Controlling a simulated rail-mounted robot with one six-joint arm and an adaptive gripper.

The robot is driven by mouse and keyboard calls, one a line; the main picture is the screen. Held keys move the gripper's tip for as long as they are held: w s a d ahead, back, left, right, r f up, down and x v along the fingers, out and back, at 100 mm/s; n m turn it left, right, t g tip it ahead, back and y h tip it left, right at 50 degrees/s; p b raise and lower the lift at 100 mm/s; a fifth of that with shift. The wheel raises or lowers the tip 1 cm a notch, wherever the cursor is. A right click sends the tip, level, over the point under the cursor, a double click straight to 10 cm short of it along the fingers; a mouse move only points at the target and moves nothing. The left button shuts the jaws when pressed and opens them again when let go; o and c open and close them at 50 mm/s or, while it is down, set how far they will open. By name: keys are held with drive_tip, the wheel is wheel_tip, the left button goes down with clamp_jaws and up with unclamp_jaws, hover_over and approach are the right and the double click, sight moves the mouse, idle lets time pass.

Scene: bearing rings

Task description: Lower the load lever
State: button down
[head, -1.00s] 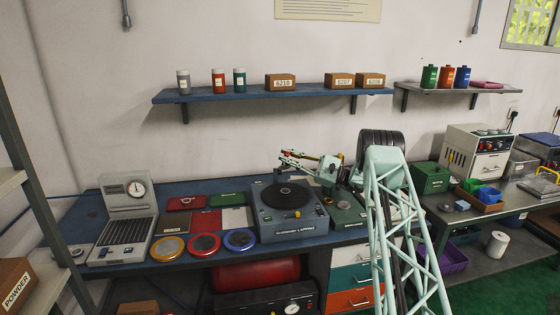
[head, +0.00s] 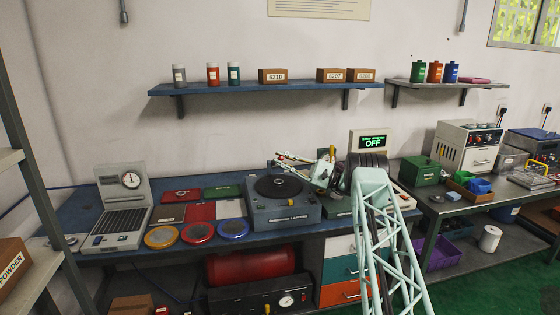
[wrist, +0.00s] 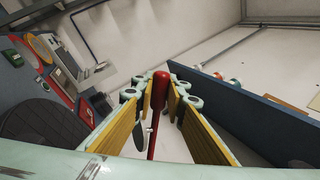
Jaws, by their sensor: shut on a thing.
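The load lever (wrist: 153,135) is a red rod with a thick rounded red grip, seen in the middle of the wrist view. My gripper (wrist: 161,96) has its yellow-padded fingers on either side of the grip and is shut on it. In the head view my gripper (head: 284,158) is above the back of the lapping machine (head: 284,214), a blue-grey box with a dark round plate (head: 278,187) on top. The lever is too small to make out clearly in the head view. The plate's edge also shows at the lower left of the wrist view (wrist: 42,125).
A display (head: 371,143) reading OFF stands behind my arm. Red, yellow and blue ringed discs (head: 198,232) lie left of the machine. A gauge stand (head: 122,208) is farther left. A wall shelf (head: 260,89) with bottles and boxes hangs above the bench.

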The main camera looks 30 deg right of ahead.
idle(0.3)
drive_tip(key=c, duration=2.6)
unclamp_jaws()
drive_tip(key=v, duration=1.2)
drive_tip(key=shift+f, duration=0.1)
